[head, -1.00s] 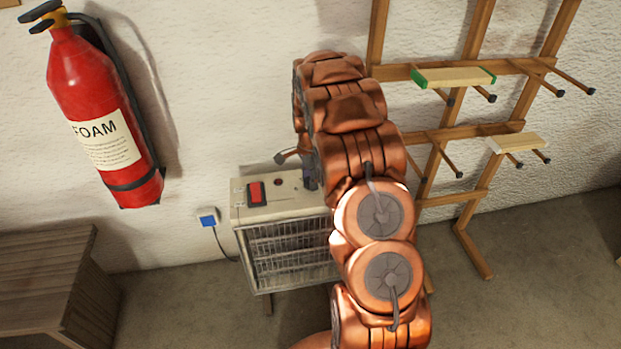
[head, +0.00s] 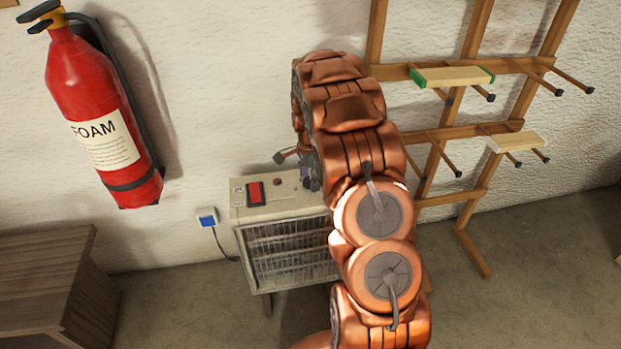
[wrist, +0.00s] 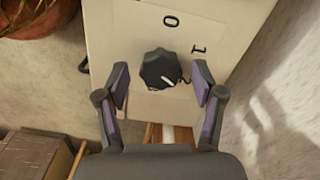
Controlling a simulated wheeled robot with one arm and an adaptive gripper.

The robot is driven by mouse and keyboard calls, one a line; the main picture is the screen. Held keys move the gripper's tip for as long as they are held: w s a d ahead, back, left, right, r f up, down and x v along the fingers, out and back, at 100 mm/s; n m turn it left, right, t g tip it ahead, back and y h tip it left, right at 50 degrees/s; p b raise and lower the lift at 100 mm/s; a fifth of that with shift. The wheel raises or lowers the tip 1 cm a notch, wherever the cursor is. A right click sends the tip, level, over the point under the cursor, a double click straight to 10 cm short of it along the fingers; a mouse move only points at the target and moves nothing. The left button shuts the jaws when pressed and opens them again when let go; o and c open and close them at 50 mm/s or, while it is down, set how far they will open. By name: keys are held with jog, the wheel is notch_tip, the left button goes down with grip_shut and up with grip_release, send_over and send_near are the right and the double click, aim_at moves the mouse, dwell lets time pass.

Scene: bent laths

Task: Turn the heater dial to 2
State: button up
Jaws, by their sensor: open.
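The heater (head: 286,252) stands against the wall. In the wrist view its pale top panel (wrist: 128,30) carries a black dial (wrist: 157,66) with a light pointer line towards its lower right. The marks 0 (wrist: 171,21) and 1 (wrist: 199,50) are readable; a dark mark beside the dial's right side is too small to read. My gripper (wrist: 161,70) is open, with one finger on each side of the dial and visible gaps between. In the head view my arm hides the dial and most of my gripper.
A red switch (head: 256,193) is on the heater's top. A blue-faced wall socket (head: 207,217) is left of it. A red fire extinguisher (head: 95,110) hangs further left, above a wooden box (head: 45,285). A wooden rack (head: 470,130) with pegs stands right, bearing laths.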

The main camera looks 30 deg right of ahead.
notch_tip(320, 180, up, 12)
dwell(0.5)
dwell(0.4)
jog(key=s+a+r+n+g, duration=0.1)
jog(key=s+a+r+n, duration=0.25)
jog(key=s+a, duration=0.4)
jog(key=s+a+r+n, duration=0.3)
jog(key=s+a+n, duration=0.2)
jog(key=s+a, duration=0.25)
jog(key=s+a+f+n+g, duration=0.1)
jog(key=s+a+n, duration=0.35)
jog(key=s, duration=0.75)
jog(key=s+a+n+g, duration=0.1)
jog(key=s+a+n, duration=0.4)
jog(key=s, duration=0.6)
notch_tip(320, 180, up, 18)
jog(key=n+t+p, duration=0.1)
jog(key=p, duration=1.6)
jog(key=shift+d+n, duration=0.25)
jog(key=shift+n, duration=0.05)
